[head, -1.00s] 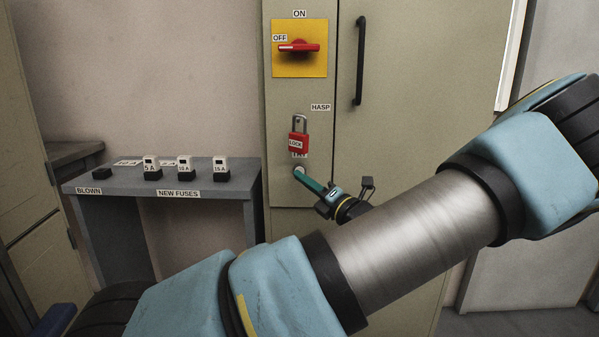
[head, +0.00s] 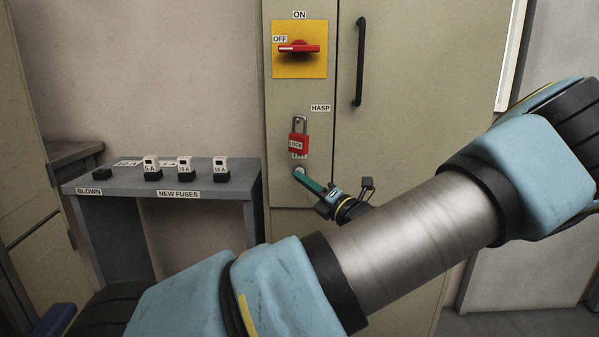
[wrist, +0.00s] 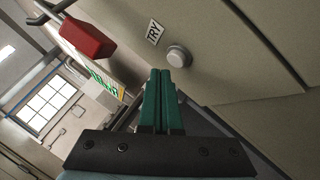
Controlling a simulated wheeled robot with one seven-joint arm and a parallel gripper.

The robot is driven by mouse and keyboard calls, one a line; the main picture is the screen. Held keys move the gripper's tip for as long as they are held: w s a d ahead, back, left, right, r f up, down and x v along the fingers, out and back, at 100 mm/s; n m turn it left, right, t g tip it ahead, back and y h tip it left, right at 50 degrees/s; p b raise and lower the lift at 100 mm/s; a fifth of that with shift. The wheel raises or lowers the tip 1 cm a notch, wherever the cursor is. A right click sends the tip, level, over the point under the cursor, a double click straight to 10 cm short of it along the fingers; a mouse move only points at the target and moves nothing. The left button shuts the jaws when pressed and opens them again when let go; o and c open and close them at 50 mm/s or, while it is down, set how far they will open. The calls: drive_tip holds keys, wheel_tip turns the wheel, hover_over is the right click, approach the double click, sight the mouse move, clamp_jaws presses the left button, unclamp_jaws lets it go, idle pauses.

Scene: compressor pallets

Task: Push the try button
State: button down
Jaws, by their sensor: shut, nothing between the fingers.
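The try button (wrist: 179,56) is a round grey knob on the cabinet face, beside the TRY label (wrist: 154,32) in the wrist view. In the head view the button (head: 297,170) shows as a pale disc below the red padlock (head: 298,144), partly covered by my fingertips. My gripper (wrist: 160,72) has green fingers pressed together with nothing between them. The tips are close to the button, just below and left of it in the wrist view. I cannot tell whether they touch it. In the head view my gripper (head: 299,173) reaches in from the right.
A red rotary switch (head: 299,48) on a yellow plate sits above, with its handle level beside the OFF label. The padlock hangs at the hasp just above the button. A black door handle (head: 360,62) is to the right. A grey shelf (head: 125,184) with several fuses stands left.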

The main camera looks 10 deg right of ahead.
drive_tip(key=shift+w+r, duration=0.15)
drive_tip(key=shift+w+p, duration=0.25)
drive_tip(key=shift+p, duration=0.15)
drive_tip(key=shift+w+d+p, duration=0.15)
drive_tip(key=shift+w+p, duration=0.2)
drive_tip(key=shift+w, duration=0.15)
idle(0.5)
drive_tip(key=shift+s, duration=0.1)
drive_tip(key=shift+s+a+p, duration=0.2)
drive_tip(key=shift+s+p, duration=0.6)
drive_tip(key=shift+s, duration=0.05)
drive_tip(key=s+a+p, duration=0.1)
drive_tip(key=s+p, duration=0.2)
drive_tip(key=s, duration=0.3)
